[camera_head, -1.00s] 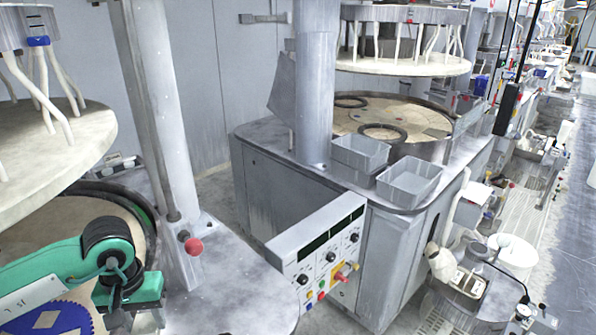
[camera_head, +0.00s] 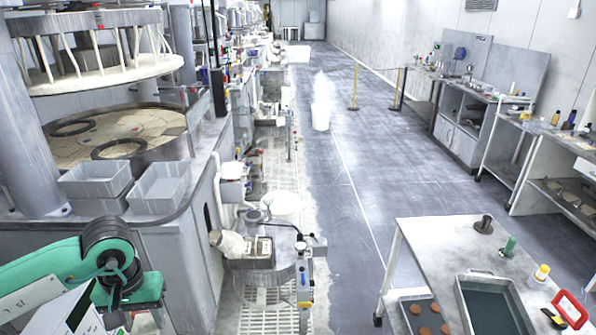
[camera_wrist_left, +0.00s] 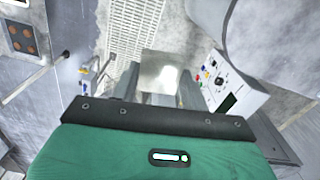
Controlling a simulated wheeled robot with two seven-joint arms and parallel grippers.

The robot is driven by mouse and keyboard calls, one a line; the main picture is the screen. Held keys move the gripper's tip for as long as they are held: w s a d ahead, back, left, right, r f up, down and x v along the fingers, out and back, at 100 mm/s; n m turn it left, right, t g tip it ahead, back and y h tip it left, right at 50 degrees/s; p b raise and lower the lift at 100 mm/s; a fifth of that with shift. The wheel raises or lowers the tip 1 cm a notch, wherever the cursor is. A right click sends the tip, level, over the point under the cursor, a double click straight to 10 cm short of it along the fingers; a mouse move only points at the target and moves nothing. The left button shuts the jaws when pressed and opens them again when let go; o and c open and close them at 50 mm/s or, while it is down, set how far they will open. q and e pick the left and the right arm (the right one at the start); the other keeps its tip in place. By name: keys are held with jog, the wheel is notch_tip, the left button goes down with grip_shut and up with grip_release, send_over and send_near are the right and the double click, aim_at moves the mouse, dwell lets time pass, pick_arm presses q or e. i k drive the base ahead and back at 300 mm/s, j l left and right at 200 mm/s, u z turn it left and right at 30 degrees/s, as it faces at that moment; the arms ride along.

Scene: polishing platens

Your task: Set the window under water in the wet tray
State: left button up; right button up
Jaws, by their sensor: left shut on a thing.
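My left gripper (camera_wrist_left: 158,92) is shut on the window (camera_wrist_left: 161,68), a pale, shiny, squarish piece between the fingertips in the left wrist view. In the head view the green left wrist is at lower left; the fingers are mostly cut off and I cannot make out the window there. The wet tray (camera_head: 466,312), a grey rectangular tray with dark liquid inside, lies on a bench at lower right, far from the left gripper. Its near end is cut off by the picture edge. My right gripper is not in view.
A polishing machine with two grey bins (camera_head: 160,188) stands at left. Open floor (camera_head: 350,200) lies between.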

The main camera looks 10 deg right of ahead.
aim_at(485, 308)
jog(key=z, duration=1.6)
jog(key=i+z, duration=0.25)
jog(key=i, duration=0.3)
jog(key=i+j+z, duration=0.3)
jog(key=i, duration=0.2)
